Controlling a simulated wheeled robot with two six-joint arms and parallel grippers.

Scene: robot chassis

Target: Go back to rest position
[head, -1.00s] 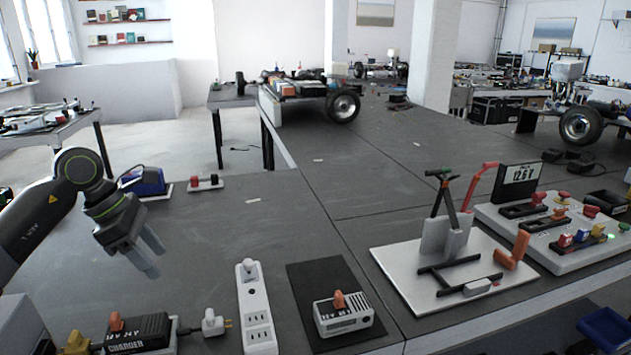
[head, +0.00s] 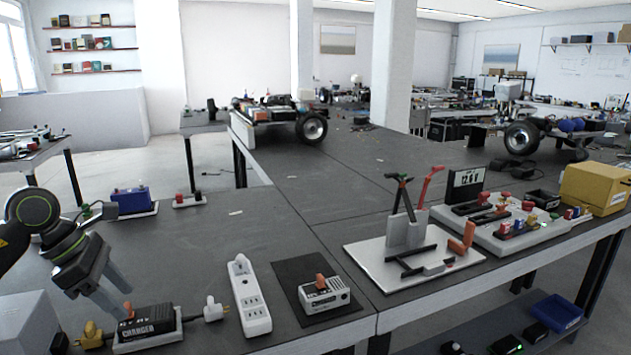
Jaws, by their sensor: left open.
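My left gripper (head: 122,302) is in the head view at the left. It is open and empty, pointing down and to the right above the grey table (head: 200,247), near the black charger (head: 147,328) with its orange switch. I cannot tell how high above the charger the fingertips are. My left arm comes in from the left edge. My right gripper is not in view.
A white power strip (head: 249,297) and a grey box with an orange switch on a black mat (head: 290,268) stand right of the charger. A white board (head: 365,272) with clamps and a display panel (head: 465,187) lie further right.

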